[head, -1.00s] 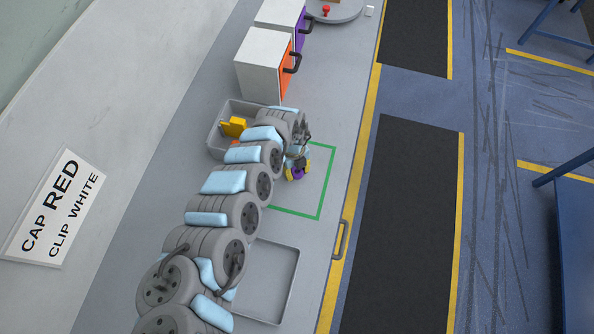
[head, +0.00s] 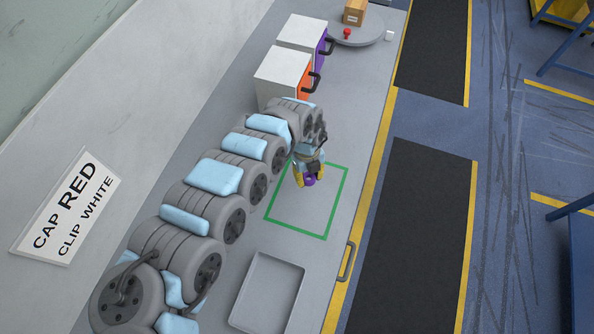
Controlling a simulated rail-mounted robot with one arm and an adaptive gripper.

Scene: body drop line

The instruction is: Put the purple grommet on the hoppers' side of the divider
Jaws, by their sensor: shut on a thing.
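My gripper (head: 309,177) has yellow fingertips and is shut on the purple grommet (head: 309,182). The grommet shows only partly, low between the fingertips. In the picture they overlap the upper left part of the green outlined square (head: 327,236) on the bench. I cannot tell how high the grommet is above the bench. I cannot make out the hoppers or a divider; my arm covers the bench left of the square.
Two white boxes, one with an orange front (head: 283,75) and one with a purple front (head: 302,40), stand beyond my gripper. A turntable (head: 360,36) holds a cardboard box (head: 354,12) and a red piece (head: 347,33). An empty grey tray (head: 268,291) lies nearer. A sign (head: 68,209) is at left.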

